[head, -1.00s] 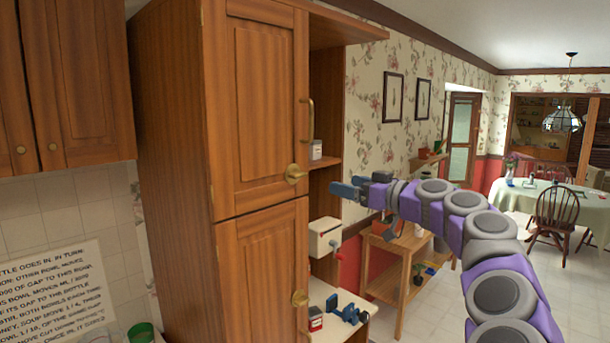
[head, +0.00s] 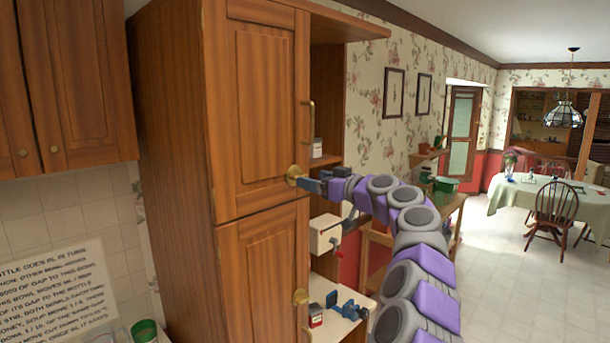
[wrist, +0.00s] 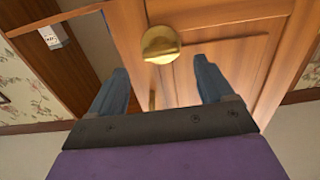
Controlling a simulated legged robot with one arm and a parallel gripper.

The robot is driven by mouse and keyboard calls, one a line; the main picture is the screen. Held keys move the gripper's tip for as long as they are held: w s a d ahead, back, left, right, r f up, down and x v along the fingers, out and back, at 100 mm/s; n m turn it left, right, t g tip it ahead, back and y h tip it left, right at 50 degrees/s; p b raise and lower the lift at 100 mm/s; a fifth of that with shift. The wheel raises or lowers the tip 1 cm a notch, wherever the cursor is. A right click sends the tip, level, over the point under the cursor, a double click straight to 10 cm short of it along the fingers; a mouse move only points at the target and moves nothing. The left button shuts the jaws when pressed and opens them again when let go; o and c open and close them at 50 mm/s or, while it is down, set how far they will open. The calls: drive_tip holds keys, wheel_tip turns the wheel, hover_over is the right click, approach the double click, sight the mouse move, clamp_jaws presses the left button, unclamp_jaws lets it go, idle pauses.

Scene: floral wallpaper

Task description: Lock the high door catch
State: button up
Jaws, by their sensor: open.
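The tall wooden cabinet has an upper door (head: 262,105) and a lower door (head: 262,275), both looking shut. The high catch (head: 293,175) is a round brass knob at the upper door's lower right corner. In the wrist view the brass catch (wrist: 160,45) shows just beyond and between the fingertips. My gripper (head: 308,182) is at the catch's right side, its blue fingers pointing left at it. In the wrist view my gripper (wrist: 162,78) is open with nothing between its fingers. I cannot tell whether a finger touches the catch.
A brass handle (head: 307,121) stands above the catch. A lower brass catch (head: 300,297) is on the lower door. Open shelves right of the doors hold a small can (head: 317,148), a white box (head: 325,233) and a blue tool (head: 347,306). Floor (head: 500,285) is clear to the right.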

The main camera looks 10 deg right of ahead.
drive_tip(key=shift+p+x, duration=0.8)
drive_tip(key=shift+x, duration=1.5)
drive_tip(key=shift+s, duration=0.1)
drive_tip(key=shift+c, duration=0.3)
drive_tip(key=c, duration=1)
